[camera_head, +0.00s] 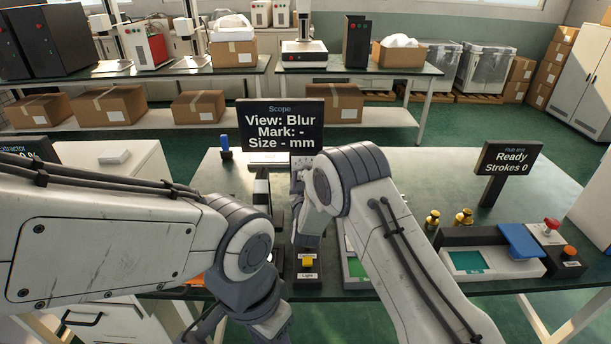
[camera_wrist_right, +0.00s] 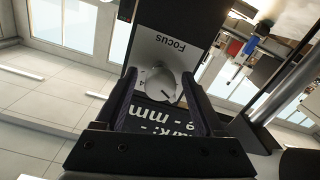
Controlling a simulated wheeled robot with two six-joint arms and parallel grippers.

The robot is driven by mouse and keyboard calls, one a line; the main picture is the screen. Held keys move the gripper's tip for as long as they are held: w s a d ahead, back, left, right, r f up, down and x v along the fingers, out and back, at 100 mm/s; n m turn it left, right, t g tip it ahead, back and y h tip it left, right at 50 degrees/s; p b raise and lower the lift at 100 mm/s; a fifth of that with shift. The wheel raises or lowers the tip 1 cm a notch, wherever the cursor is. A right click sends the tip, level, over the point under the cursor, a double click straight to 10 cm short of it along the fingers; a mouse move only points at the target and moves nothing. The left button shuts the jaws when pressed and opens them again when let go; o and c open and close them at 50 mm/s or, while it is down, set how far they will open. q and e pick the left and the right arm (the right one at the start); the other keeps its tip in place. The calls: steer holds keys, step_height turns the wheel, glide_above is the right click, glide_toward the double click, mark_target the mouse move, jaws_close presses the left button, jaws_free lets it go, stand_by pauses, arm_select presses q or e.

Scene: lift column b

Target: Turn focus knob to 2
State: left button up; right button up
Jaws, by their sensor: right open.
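The scope's display (camera_head: 281,128) in the head view reads "View: Blur, Mark: -, Size - mm". In the right wrist view, the pale focus knob (camera_wrist_right: 160,84) sits on a white panel marked "Focus" (camera_wrist_right: 168,44). A number like 4 shows beside it; the pointer's setting is unclear. My right gripper (camera_wrist_right: 160,90) is open, its two dark fingers on either side of the knob in that view; contact cannot be made out. In the head view my right wrist covers much of the scope (camera_head: 261,190). My left arm reaches in from the left; its jaws are not clearly seen.
A yellow button on a black box (camera_head: 307,263) stands in front of the scope. To the right are brass weights (camera_head: 463,217), a green-pad station with a blue block (camera_head: 520,240), and a sign (camera_head: 508,158) reading "Ready, Strokes 0". The table (camera_head: 420,175) behind them is mostly clear.

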jaws_close()
steer(key=m+b, duration=0.3)
steer(key=b, duration=0.1)
steer(key=shift+f, duration=0.2)
steer(key=shift+r+m+b, duration=0.15)
steer(key=shift+m+b, duration=1.2)
steer(key=shift+m, duration=0.15)
jaws_free()
steer(key=shift+s, duration=0.1)
